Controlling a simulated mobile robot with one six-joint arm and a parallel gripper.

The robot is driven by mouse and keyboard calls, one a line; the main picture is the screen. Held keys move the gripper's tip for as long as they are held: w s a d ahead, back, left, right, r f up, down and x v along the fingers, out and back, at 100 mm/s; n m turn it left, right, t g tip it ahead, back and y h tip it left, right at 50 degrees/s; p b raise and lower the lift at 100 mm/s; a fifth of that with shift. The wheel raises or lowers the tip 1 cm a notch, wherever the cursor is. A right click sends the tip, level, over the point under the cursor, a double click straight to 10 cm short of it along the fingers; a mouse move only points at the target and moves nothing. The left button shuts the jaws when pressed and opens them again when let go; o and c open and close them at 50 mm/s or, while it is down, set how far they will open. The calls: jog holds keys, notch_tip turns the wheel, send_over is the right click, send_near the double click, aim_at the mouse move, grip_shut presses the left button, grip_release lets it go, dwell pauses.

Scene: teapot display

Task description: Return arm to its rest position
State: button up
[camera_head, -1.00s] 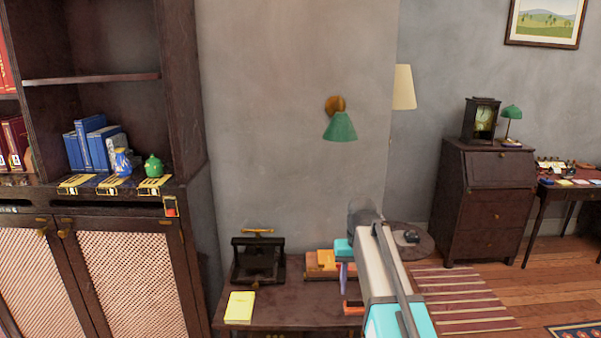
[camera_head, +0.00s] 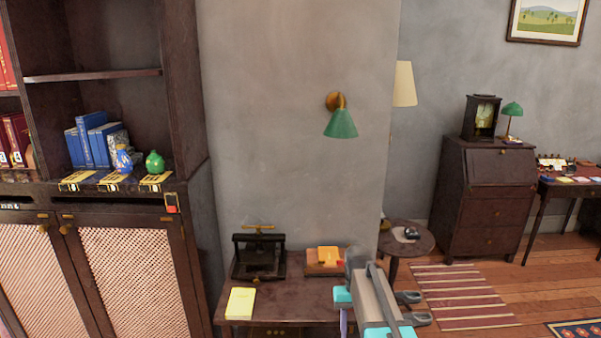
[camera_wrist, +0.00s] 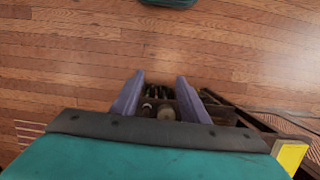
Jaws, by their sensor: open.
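My gripper shows in the wrist view (camera_wrist: 160,84) as two purple fingers, spread apart with nothing held between them. In the head view, my arm is at the lower middle right, in front of the small dark table (camera_head: 290,300). There, a purple finger (camera_head: 344,323) hangs below a teal part of my wrist, and the other finger is hidden. Between and beyond the fingers, the wrist view shows a dark compartment (camera_wrist: 165,108) with several small items, too blurred to name.
The table bears a black press (camera_head: 258,255), a yellow booklet (camera_head: 240,303) and an orange-topped box (camera_head: 326,258). A blue teapot (camera_head: 122,160) and a green teapot (camera_head: 154,162) stand on the left cabinet's ledge. A round side table (camera_head: 415,240) stands behind my arm. Wood floor lies right.

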jog(key=s+f+g, duration=0.3)
jog(key=s+f, duration=3)
jog(key=s, duration=0.4)
jog(key=shift+d, duration=0.45)
